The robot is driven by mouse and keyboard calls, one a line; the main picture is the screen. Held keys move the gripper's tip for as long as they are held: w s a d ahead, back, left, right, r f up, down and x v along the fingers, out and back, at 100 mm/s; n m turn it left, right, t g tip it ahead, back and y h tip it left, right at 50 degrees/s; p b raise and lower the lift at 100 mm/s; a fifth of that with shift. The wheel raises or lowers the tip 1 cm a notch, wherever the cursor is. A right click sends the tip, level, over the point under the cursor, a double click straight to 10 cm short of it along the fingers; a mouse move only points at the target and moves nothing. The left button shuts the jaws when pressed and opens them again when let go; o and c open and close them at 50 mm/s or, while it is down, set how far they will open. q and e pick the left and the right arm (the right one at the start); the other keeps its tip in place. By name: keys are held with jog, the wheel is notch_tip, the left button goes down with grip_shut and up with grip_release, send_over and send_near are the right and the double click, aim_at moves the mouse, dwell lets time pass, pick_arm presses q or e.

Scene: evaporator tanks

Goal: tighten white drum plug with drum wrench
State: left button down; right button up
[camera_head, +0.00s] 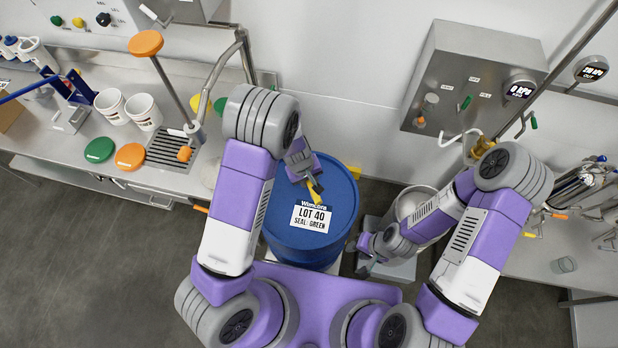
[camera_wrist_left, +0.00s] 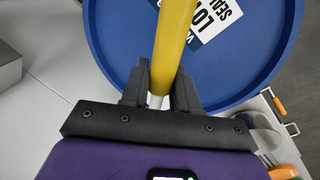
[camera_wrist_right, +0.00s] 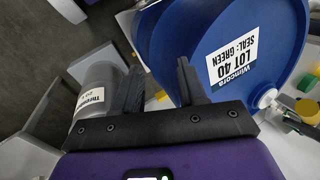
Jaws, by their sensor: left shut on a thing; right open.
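The blue drum (camera_head: 283,232) stands in the middle with a "LOT 40 SEAL: GREEN" label (camera_head: 312,216) on it. My left gripper (camera_head: 309,180) is above the drum lid, shut on a yellow bar-like tool, the drum wrench (camera_head: 316,191). In the left wrist view the yellow handle (camera_wrist_left: 176,40) runs up between the fingers, over the lid. A white round piece (camera_wrist_right: 265,98) shows at the blue drum in the right wrist view; it looks like the white plug. Whether the wrench touches it is hidden. My right gripper (camera_wrist_right: 158,82) is open and empty, low beside the drum's right side.
A grey labelled canister (camera_wrist_right: 97,88) is close to the right gripper's fingers. A bench (camera_head: 60,150) with cups and orange and green lids is at left. A steel control box (camera_head: 468,85) hangs on the back wall.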

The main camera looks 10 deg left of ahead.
pick_arm(q)
jog(key=shift+f+b, duration=2.1)
jog(key=shift+f, duration=0.35)
jog(key=shift+f+b, duration=0.85)
jog(key=shift+f, duration=0.15)
jog(key=shift+s+a+m+b, duration=0.3)
jog(key=shift+a+m, duration=0.3)
jog(key=shift+s+a+m+b, duration=0.25)
jog(key=shift+a+m+b, duration=0.1)
jog(key=shift+a+m, duration=0.3)
jog(key=shift+a, duration=0.1)
jog(key=shift+s+a+m+g, duration=0.25)
jog(key=shift+a+m+g, duration=0.05)
jog(key=shift+a+m, duration=0.35)
